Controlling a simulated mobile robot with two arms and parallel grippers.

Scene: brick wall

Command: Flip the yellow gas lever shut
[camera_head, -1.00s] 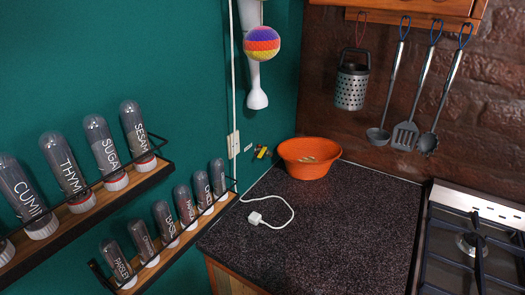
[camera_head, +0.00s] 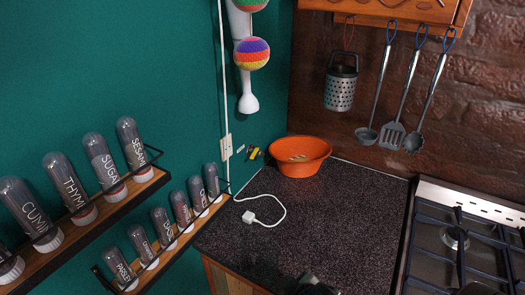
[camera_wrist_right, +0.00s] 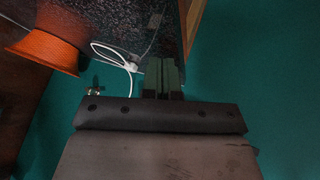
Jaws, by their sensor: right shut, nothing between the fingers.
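The small yellow gas lever (camera_head: 253,152) sits low on the teal wall, left of the orange bowl and just above the counter. It is small, and its exact angle is hard to tell. In the right wrist view a small pale and greenish fitting (camera_wrist_right: 96,89) on the wall seems to be the same lever. My right gripper (camera_wrist_right: 163,62) is shut and empty, apart from the lever. A dark tip at the bottom edge of the head view seems to be my right gripper (camera_head: 309,278), over the front of the counter. My left gripper is not in view.
The orange bowl (camera_head: 301,157) stands in the counter corner, right of the lever. A white cable with plug (camera_head: 249,217) lies on the dark counter (camera_head: 340,215). Spice shelves (camera_head: 165,243) jut from the left wall. The stove (camera_head: 455,240) is at right.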

